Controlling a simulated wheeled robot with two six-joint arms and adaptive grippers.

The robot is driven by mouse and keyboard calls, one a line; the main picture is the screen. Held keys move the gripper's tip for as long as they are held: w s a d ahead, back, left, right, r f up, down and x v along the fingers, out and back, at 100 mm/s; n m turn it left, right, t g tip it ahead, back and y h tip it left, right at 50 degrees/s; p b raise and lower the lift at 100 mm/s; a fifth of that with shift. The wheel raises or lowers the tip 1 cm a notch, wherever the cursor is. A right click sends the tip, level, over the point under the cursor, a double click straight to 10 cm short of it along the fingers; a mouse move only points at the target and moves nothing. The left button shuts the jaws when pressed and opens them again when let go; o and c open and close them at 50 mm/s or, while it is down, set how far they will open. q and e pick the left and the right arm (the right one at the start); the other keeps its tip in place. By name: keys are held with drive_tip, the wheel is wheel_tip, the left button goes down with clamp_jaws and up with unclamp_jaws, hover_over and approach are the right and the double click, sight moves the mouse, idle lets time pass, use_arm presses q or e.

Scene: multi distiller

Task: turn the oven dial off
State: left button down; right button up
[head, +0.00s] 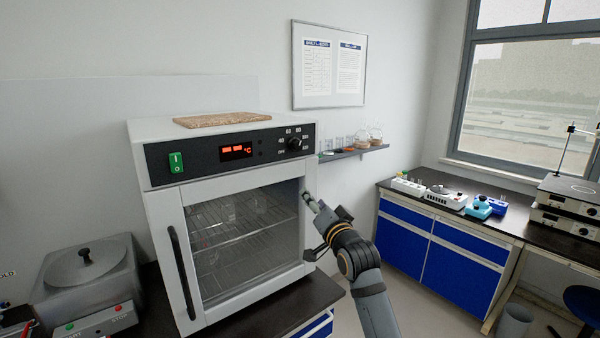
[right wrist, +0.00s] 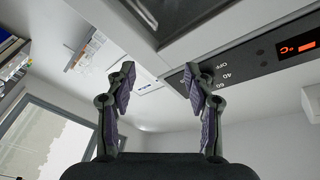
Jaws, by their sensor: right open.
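The oven (head: 170,200) is a white cabinet with a glass door, shut, and a black panel on top. The oven dial (head: 295,144) is a black knob at the panel's right end, ringed by white marks; its exact setting is too small to read. The orange display (head: 237,152) is lit. My right gripper (head: 308,199) is open and empty, below the dial by the door's right edge, apart from the dial. In the right wrist view, the open fingers (right wrist: 160,74) show with the panel (right wrist: 258,66) behind; the right finger covers part of the dial area. My left gripper is out of view.
A green switch (head: 176,163) is at the panel's left. A brown board (head: 222,120) lies on the oven. A wall shelf (head: 352,153) with glassware is right of the oven. A grey metal bath (head: 88,275) stands at left. Floor between oven and blue cabinets (head: 430,245) is open.

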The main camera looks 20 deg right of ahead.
drive_tip(key=t, duration=0.2)
approach(298, 147)
drive_tip(key=s, duration=0.2)
drive_tip(key=shift+m+y, duration=0.3)
drive_tip(key=shift+m, duration=0.1)
drive_tip(key=p+x, duration=0.1)
drive_tip(key=x, duration=0.2)
drive_tip(key=p+x, duration=0.1)
drive_tip(key=x, duration=0.2)
drive_tip(key=p+x, duration=0.1)
drive_tip(key=x, duration=0.2)
drive_tip(key=shift+w+d+p, duration=0.2)
drive_tip(key=shift+w+p, duration=0.15)
drive_tip(key=shift+p, duration=0.05)
drive_tip(key=shift+w, duration=0.4)
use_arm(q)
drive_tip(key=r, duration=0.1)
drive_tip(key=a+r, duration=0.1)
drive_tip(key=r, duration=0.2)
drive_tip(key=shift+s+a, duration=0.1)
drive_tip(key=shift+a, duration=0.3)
